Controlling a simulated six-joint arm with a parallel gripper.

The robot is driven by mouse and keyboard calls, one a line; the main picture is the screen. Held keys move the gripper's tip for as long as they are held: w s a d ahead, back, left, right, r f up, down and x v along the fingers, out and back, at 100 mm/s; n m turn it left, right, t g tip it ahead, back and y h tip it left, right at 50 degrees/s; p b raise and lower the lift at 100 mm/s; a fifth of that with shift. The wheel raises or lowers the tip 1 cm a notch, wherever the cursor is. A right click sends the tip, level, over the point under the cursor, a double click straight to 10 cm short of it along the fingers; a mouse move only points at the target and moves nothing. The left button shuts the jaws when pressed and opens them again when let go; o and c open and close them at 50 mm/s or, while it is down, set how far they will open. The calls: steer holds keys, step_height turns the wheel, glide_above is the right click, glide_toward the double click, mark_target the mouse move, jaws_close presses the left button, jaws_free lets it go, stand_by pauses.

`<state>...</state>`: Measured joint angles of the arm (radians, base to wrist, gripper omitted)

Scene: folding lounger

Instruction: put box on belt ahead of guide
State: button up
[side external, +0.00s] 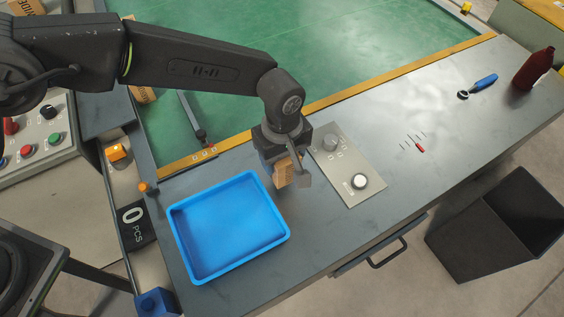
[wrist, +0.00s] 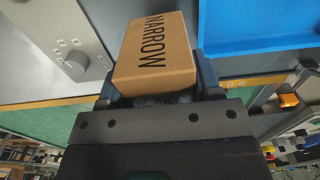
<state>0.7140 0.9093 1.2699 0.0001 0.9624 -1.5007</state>
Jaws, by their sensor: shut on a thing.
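My gripper (side external: 284,172) is shut on a small brown cardboard box (side external: 283,171), between the blue tray and the control plate. In the wrist view the box (wrist: 157,52) sits between the fingers and reads "NARROW". The green belt (side external: 300,50) lies behind the counter, edged by a yellow strip. A dark bar that looks like the guide (side external: 191,113) lies over the belt's near-left part, its near end at the yellow edge. My arm hides part of the belt. I cannot tell the exact gap between box and counter.
An empty blue tray (side external: 174,228) is left of my gripper. A metal plate with knobs (side external: 345,186) is close on the right. Other brown boxes sit at upper left.

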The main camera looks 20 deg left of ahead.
steer(key=w+a+r, duration=0.3)
steer(key=a+r, duration=0.4)
steer(key=a, duration=0.4)
steer(key=w+a+f, duration=0.1)
steer(key=w+a, duration=0.6)
steer(key=a, duration=0.5)
steer(key=w+a+f, duration=0.1)
steer(key=w+a, duration=0.5)
steer(key=a, duration=0.6)
steer(key=a+f, duration=0.2)
steer(key=a, duration=2.5)
steer(key=shift+w+d+f, duration=1.25)
steer(key=shift+d+f, duration=0.15)
steer(key=shift+f, duration=0.35)
steer(key=shift+w+d+f, duration=1.25)
steer(key=shift+d+f, duration=0.1)
steer(key=shift+f, duration=0.45)
steer(key=shift+w+d+f, duration=1.25)
steer(key=shift+d+f, duration=0.15)
steer(key=shift+f, duration=0.35)
steer(key=shift+f, duration=0.1)
